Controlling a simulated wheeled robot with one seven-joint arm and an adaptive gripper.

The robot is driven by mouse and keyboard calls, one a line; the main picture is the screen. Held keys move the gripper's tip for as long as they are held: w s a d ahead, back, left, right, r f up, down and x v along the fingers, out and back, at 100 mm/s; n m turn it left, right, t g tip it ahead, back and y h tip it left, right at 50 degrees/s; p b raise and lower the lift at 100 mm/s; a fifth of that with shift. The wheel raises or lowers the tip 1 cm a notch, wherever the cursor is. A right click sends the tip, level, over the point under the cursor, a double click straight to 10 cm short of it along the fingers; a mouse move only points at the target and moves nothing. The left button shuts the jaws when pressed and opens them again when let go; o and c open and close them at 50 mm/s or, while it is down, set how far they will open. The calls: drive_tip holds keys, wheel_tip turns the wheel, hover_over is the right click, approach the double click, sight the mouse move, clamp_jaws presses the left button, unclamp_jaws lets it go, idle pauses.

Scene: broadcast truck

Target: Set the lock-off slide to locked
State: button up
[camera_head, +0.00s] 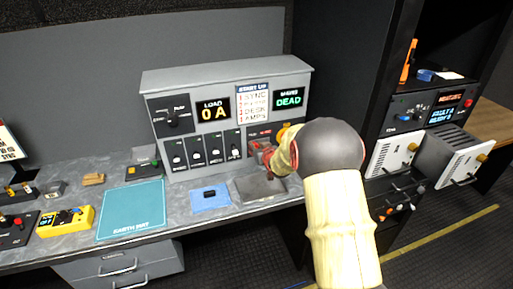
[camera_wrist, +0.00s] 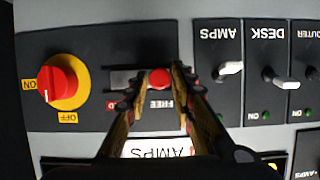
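The lock-off slide (camera_wrist: 160,79) shows in the wrist view as a red knob in a short horizontal slot. It sits at the right part of the slot, above the upside-down word FREE (camera_wrist: 159,104). The bare grey slot (camera_wrist: 122,80) lies to its left. A red label below the slot's left part is mostly hidden by a finger. My gripper (camera_wrist: 157,82) is open, with one fingertip on each side of the knob and visible gaps; contact is not clear. In the head view my gripper (camera_head: 263,153) is at the panel's lower right, and my arm hides the slide.
A red rotary knob on a yellow disc (camera_wrist: 64,82), labelled ON and OFF, is left of the slot in the wrist view. AMPS (camera_wrist: 229,70) and DESK (camera_wrist: 281,80) switches are to the right. A dark grey pad (camera_head: 259,187) lies on the desk below my gripper.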

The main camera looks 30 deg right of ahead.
clamp_jaws()
idle(0.4)
drive_tip(key=d+p, duration=0.1)
drive_tip(key=d, duration=0.1)
drive_tip(key=s+d+p, duration=0.1)
drive_tip(key=d, duration=0.1)
drive_tip(key=shift+d, duration=0.3)
drive_tip(key=shift+o, duration=1.7)
unclamp_jaws()
drive_tip(key=shift+s+d, duration=0.1)
drive_tip(key=shift+d, duration=0.1)
drive_tip(key=shift+o, duration=0.4)
drive_tip(key=shift+a, duration=0.1)
